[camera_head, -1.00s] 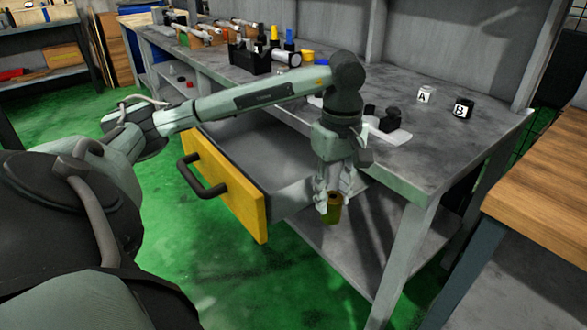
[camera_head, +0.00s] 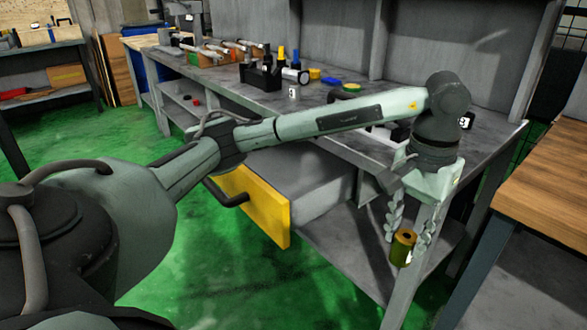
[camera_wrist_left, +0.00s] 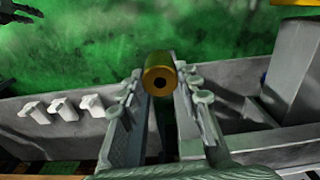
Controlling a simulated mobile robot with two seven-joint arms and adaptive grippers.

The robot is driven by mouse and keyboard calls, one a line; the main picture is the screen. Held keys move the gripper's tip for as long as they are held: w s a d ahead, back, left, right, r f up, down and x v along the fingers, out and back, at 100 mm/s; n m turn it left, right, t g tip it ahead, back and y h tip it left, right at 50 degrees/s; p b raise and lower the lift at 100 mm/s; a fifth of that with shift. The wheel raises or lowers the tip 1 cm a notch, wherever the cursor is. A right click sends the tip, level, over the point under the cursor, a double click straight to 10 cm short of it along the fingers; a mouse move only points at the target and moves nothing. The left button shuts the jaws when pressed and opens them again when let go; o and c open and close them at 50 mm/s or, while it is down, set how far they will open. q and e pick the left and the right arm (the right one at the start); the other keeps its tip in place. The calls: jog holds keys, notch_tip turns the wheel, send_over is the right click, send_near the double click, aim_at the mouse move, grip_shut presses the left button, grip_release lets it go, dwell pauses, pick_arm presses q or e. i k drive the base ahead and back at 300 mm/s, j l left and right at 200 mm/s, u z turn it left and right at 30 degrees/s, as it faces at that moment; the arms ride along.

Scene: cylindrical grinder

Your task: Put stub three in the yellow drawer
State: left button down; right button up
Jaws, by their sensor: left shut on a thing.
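My left gripper (camera_head: 403,235) hangs fingers down at the front right of the workbench. It is shut on a brass-coloured stub (camera_head: 404,247) with a dark hole in its end; a pale label shows on its side, but I cannot read it. In the left wrist view the stub (camera_wrist_left: 159,75) sits between the fingertips, hole end facing the camera. The yellow drawer (camera_head: 258,203) stands pulled out under the bench, left of the gripper. My left arm hides much of its inside. A dark shape at the wrist view's top left may be my right gripper, unclear.
The workbench (camera_head: 345,80) carries a black holder (camera_head: 262,78) with coloured-handled tools. A bench leg stands close behind the gripper. A wooden-topped table (camera_head: 555,185) is at the right. Green floor (camera_head: 220,275) is clear in front of the drawer.

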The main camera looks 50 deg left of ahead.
aim_at(276, 178)
jog(key=k+j, duration=0.1)
jog(key=j, duration=0.25)
jog(key=k+j, duration=0.15)
jog(key=j, duration=0.15)
jog(key=k+j, duration=0.1)
jog(key=j, duration=0.25)
jog(key=k+j, duration=0.15)
jog(key=j, duration=0.15)
jog(key=k+j, duration=0.1)
jog(key=j, duration=0.25)
